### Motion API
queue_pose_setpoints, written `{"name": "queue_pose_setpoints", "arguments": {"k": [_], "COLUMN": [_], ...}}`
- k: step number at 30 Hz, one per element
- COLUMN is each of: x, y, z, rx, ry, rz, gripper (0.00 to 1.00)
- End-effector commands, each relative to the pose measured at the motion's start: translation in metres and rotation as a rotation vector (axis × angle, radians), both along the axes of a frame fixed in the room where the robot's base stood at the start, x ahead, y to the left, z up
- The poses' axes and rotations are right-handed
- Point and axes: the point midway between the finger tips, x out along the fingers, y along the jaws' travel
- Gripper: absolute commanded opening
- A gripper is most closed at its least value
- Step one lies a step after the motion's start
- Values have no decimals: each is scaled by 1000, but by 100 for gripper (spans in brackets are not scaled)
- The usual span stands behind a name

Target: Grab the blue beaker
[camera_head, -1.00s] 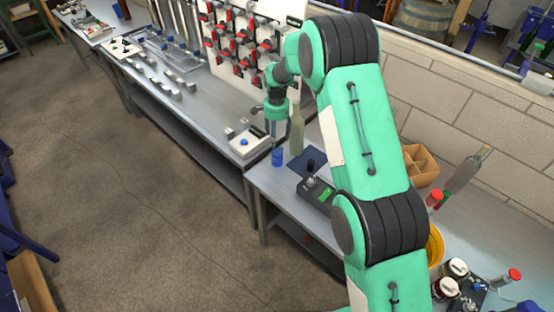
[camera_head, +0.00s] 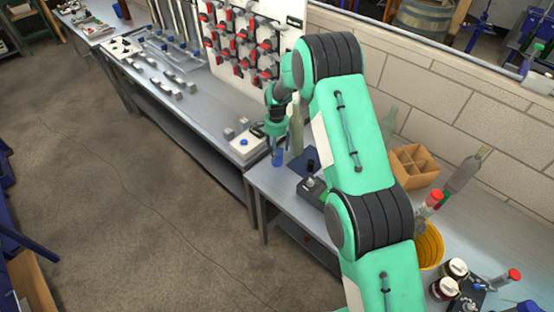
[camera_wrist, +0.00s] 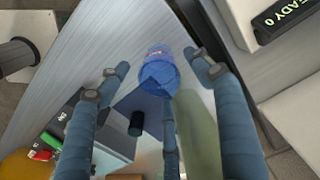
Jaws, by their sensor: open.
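The blue beaker (camera_head: 278,157) stands on the metal bench near its front left corner. My gripper (camera_head: 279,138) is above it in the head view, pointing down. In the wrist view the blue beaker (camera_wrist: 158,72) lies between the fingertips of my gripper (camera_wrist: 156,60), which are spread apart with gaps on both sides. I cannot tell whether the fingertips are down at the beaker's height. Its lower part is partly hidden in the head view.
A tall greenish bottle (camera_head: 297,130) stands close beside the beaker, and a dark blue mat (camera_head: 303,162) lies to its right. A white device (camera_head: 246,146) sits on the adjoining bench to the left. A cardboard divider box (camera_head: 413,166) stands farther right.

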Motion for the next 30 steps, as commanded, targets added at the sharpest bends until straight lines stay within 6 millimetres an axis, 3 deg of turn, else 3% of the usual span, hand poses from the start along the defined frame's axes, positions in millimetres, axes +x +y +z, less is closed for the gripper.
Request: {"name": "queue_pose_setpoints", "arguments": {"k": [8,22,30], "x": [0,0,0], "y": [-1,-3,-3], "z": [-4,-45,-52], "rx": [0,0,0], "ry": [1,0,0], "rz": [0,0,0], "gripper": [66,66,66]}}
